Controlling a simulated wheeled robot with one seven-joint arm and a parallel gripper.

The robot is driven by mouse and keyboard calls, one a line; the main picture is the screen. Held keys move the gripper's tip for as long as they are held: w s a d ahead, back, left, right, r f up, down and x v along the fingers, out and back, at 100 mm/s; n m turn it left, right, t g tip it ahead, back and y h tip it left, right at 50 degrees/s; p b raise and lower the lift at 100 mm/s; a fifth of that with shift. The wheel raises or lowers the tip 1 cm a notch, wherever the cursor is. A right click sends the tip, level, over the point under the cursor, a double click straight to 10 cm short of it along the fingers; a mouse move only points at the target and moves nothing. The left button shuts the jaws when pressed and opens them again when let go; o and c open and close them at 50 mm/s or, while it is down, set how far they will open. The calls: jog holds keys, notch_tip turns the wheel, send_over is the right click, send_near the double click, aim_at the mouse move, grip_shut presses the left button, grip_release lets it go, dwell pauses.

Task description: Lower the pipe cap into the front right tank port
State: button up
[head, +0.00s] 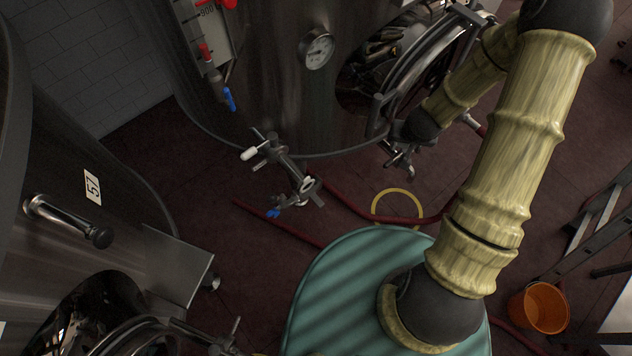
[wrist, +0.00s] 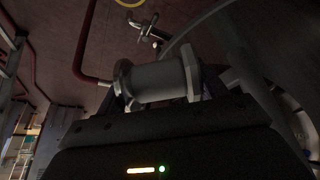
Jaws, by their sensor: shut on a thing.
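The pipe cap (wrist: 158,80), a short grey cylinder with a wider flange at each end, lies across the jaws of my gripper (wrist: 160,90) in the wrist view. My gripper is shut on it, and the cap is held off the floor. In the head view my arm reaches over to the large steel tank (head: 270,90), and its wrist is near the round open hatch (head: 368,75) at the tank's lower right. The gripper and cap are not clear there. I cannot tell which opening is the front right tank port.
A valve fitting (head: 285,165) stands out from the tank's base; a valve also shows in the wrist view (wrist: 148,32). Red hoses (head: 345,207) lie on the dark floor. A second tank (head: 85,230) is at left. An orange bucket (head: 540,307) and a ladder (head: 590,235) are at right.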

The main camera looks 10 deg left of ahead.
jog(key=s+a+f+n+y+b, duration=0.2)
jog(key=a+f+n, duration=0.1)
jog(key=a+n, duration=0.45)
jog(key=n+g+y+b, duration=0.1)
jog(key=n+g+b, duration=0.5)
jog(key=n, duration=1.5)
send_over(318, 199)
jog(key=p, duration=0.2)
notch_tip(318, 199, down, 4)
jog(key=g, duration=0.2)
jog(key=shift+s+r+m, duration=0.2)
jog(key=shift+m, duration=0.05)
jog(key=shift+a+f, duration=0.1)
jog(key=shift+f+b, duration=2.15)
jog(key=shift+f, duration=0.6)
jog(key=shift+w+f+b, duration=0.1)
jog(key=shift+f+b, duration=1.25)
jog(key=shift+f, duration=0.6)
